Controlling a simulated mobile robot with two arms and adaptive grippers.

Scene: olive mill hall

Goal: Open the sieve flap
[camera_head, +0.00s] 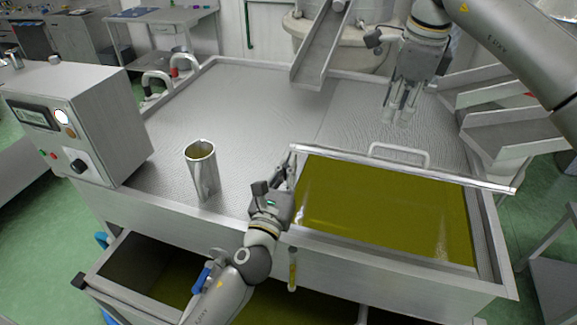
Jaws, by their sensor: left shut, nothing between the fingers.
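The sieve flap (455,178) shows as a bright metal edge with a bar handle (427,160), along the far side of an opening full of olive-green liquid (390,215). The flap's tilt is hard to tell. My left gripper (290,158) is shut and empty at the left end of that edge, by the opening's far left corner. Whether it touches the flap cannot be told. My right gripper (398,120) points down above the textured metal top, behind the handle and apart from it. It holds nothing that I can see; its finger gap is unclear.
A steel cup (201,170) stands on the metal top (245,110), left of my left gripper. A control box (85,125) is at the left. A metal chute (320,45) hangs over the back, and angled trays (510,130) stand at the right. An open lower bin (150,265) is at the front.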

